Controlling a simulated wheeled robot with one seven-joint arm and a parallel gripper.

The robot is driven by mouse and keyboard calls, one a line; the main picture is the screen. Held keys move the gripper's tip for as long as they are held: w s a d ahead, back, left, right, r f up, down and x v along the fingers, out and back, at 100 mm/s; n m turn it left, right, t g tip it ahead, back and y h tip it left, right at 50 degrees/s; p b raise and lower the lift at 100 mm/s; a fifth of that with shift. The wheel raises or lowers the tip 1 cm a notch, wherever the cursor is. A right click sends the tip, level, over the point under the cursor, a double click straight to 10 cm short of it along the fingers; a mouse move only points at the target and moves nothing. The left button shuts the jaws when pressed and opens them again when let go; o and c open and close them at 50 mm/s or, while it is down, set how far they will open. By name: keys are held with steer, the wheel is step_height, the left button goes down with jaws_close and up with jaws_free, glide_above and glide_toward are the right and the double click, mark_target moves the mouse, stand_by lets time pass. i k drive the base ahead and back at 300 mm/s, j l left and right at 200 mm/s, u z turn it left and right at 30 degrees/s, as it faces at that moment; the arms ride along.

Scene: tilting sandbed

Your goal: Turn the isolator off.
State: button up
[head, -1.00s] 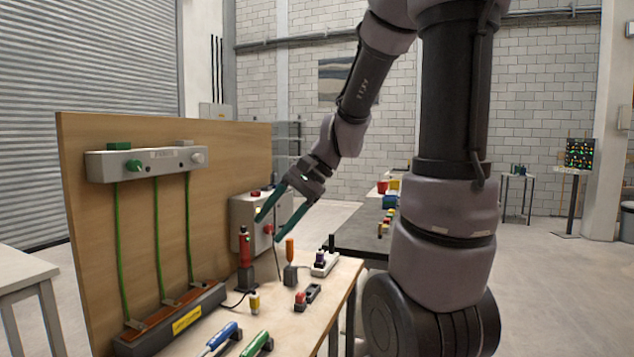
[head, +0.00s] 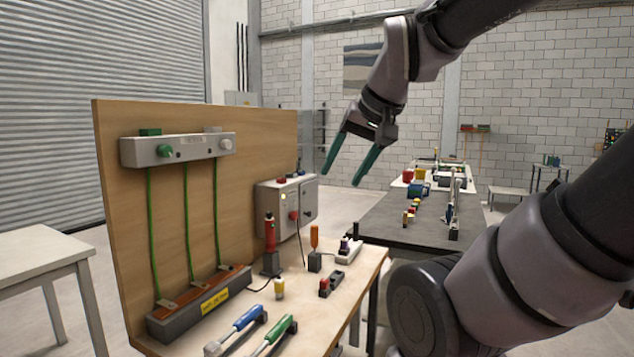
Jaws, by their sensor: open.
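A grey box (head: 272,204) stands at the right end of the wooden backboard, with a red knob (head: 293,215) on its front and small buttons on top; it may be the isolator, but no label is readable. The knob's exact angle is too small to tell. My gripper (head: 339,182) is open and empty, with two teal fingers pointing down and left. It hangs in the air above and right of the box, apart from it.
The wooden backboard (head: 250,130) carries a grey bar (head: 198,149) with a green knob and green cables running to a block (head: 170,322) below. A red-handled tool (head: 270,240), an orange screwdriver (head: 314,237) and blue and green tools lie or stand on the bench. A dark table (head: 385,222) is behind.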

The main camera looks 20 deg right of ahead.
mark_target(293, 215)
steer(key=i+l, duration=0.1)
steer(key=l, duration=0.25)
steer(key=l+z, duration=0.1)
steer(key=l, duration=0.25)
steer(key=i+l+z, duration=0.1)
steer(key=l, duration=0.25)
steer(key=i+l, duration=0.15)
steer(key=l, duration=0.15)
